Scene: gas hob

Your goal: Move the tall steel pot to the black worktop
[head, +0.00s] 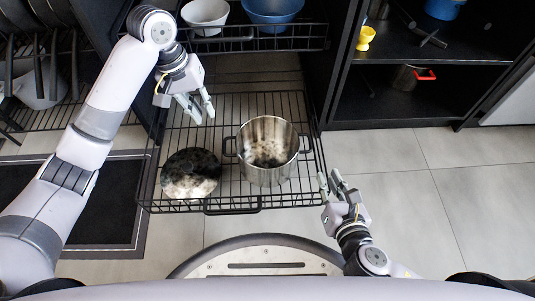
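The tall steel pot (281,172) stands upright in the lower pull-out wire rack (225,200), with dark handles at its sides. It looks empty, with dark and light reflections inside. My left gripper (201,113) is open and empty above the rack, left of and behind the pot. My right gripper (329,175) is open and empty, just outside the rack's right edge and right of the pot. Neither gripper touches the pot. I cannot make out the black worktop in this view.
A round, shiny dark lid-like disc (190,174) lies left of the pot. An upper rack holds a white bowl (206,13) and a blue bowl (272,10). Dark shelves at right hold a yellow cup (366,38) and a red-handled pot (405,78). The tiled floor at right is clear.

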